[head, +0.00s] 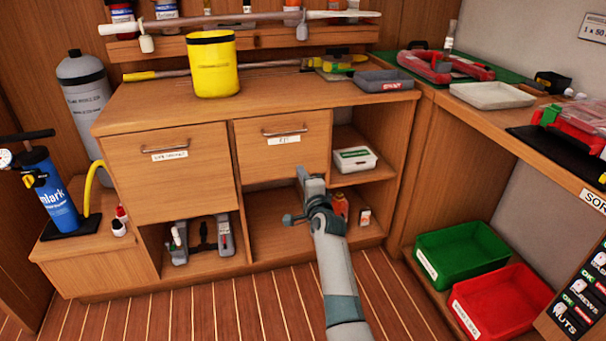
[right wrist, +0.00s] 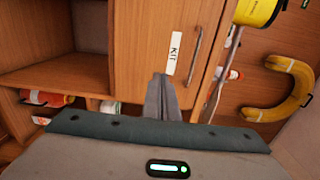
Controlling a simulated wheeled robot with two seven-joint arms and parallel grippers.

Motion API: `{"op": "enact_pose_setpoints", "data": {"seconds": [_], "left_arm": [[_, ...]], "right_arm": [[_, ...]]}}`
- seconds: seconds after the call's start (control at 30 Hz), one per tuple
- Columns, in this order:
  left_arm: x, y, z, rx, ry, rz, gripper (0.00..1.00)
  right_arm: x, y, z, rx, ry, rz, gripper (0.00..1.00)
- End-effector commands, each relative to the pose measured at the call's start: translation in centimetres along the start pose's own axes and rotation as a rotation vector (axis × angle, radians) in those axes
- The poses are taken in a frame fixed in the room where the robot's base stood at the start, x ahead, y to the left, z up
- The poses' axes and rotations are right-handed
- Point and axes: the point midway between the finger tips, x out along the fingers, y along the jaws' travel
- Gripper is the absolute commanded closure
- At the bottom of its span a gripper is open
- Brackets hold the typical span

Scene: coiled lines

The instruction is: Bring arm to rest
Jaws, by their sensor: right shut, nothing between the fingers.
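My right gripper (head: 303,178) is shut and empty. In the head view it is in front of the wooden cabinet, just below the drawer labelled KIT (head: 284,142). My right arm comes up from the bottom of the view. In the right wrist view the shut fingers (right wrist: 162,95) point toward the cabinet front, beside the KIT label (right wrist: 173,48). I cannot tell whether they touch the drawer. The drawer looks shut. My left gripper is not in view.
A yellow container (head: 212,66) stands on the cabinet top. A white box (head: 354,158) and bottles are on the shelves right of the gripper. A green bin (head: 462,252) and a red bin (head: 500,300) are low at right. The striped floor (head: 250,310) in front is clear.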

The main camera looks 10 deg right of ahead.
Motion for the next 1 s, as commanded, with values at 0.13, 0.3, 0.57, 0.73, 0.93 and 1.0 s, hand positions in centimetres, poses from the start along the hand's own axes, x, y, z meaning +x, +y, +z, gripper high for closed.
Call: {"op": "enact_pose_setpoints", "data": {"seconds": [0.13, 0.3, 0.57, 0.73, 0.93, 1.0], "left_arm": [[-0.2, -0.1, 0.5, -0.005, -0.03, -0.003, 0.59], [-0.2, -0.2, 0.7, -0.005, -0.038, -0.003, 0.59], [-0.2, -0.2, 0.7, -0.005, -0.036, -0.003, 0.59], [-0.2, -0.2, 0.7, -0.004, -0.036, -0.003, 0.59], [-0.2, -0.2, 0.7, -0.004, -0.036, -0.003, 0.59], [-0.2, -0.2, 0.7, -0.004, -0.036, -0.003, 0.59]], "right_arm": [[-0.8, -0.1, 0.0, 0.0, 0.001, -0.001, 1.0], [-0.9, 0.0, 0.0, 0.0, 0.001, 0.0, 1.0], [-1.0, 0.1, -0.1, -0.004, 0.0, 0.002, 1.0], [-2.4, 1.7, -0.2, -0.056, -0.008, 0.026, 1.0], [-7.2, 6.4, -0.1, -0.238, -0.047, 0.1, 1.0], [-9.7, 8.5, 0.0, -0.328, -0.072, 0.137, 1.0]]}}
